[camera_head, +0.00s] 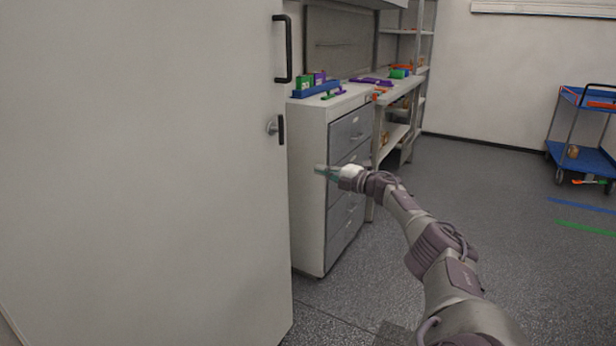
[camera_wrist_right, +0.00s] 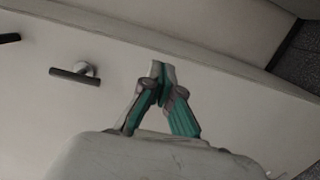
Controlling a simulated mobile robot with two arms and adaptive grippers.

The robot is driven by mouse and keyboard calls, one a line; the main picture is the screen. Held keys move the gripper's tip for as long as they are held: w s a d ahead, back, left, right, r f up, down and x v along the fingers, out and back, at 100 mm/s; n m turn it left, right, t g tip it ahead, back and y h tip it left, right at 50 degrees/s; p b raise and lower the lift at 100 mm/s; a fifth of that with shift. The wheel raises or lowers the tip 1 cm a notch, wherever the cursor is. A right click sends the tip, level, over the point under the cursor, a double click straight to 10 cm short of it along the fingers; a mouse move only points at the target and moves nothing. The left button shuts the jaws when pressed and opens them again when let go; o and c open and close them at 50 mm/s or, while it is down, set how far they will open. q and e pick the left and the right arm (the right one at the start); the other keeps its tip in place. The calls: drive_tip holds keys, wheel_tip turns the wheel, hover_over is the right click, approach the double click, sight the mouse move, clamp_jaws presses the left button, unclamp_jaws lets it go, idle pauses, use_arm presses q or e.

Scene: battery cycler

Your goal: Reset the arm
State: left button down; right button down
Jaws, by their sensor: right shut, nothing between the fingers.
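My right arm (camera_head: 438,245) reaches in from the bottom right of the head view. Its gripper (camera_head: 322,171) is out in front of the white drawer cabinet (camera_head: 308,220), with its tip near the cabinet's left side. In the right wrist view the two green-padded fingers (camera_wrist_right: 160,85) meet at their tips, with nothing between them. A pale surface with a lever handle (camera_wrist_right: 75,74) lies beyond the fingers in that view. I cannot tell whether the fingers touch anything. My left gripper is not in view.
A large white door (camera_head: 150,170) with a dark pull handle (camera_head: 283,50) fills the left. Blue, green and purple items, including a blue rack (camera_head: 316,90), sit on the cabinet. A blue cart (camera_head: 580,155) stands far right. The floor (camera_head: 470,200) between is clear.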

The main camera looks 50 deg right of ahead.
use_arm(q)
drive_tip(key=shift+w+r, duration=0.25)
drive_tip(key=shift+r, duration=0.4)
use_arm(e)
drive_tip(key=shift+s+d+f, duration=0.1)
drive_tip(key=shift+s+d, duration=0.2)
drive_tip(key=shift+d, duration=0.15)
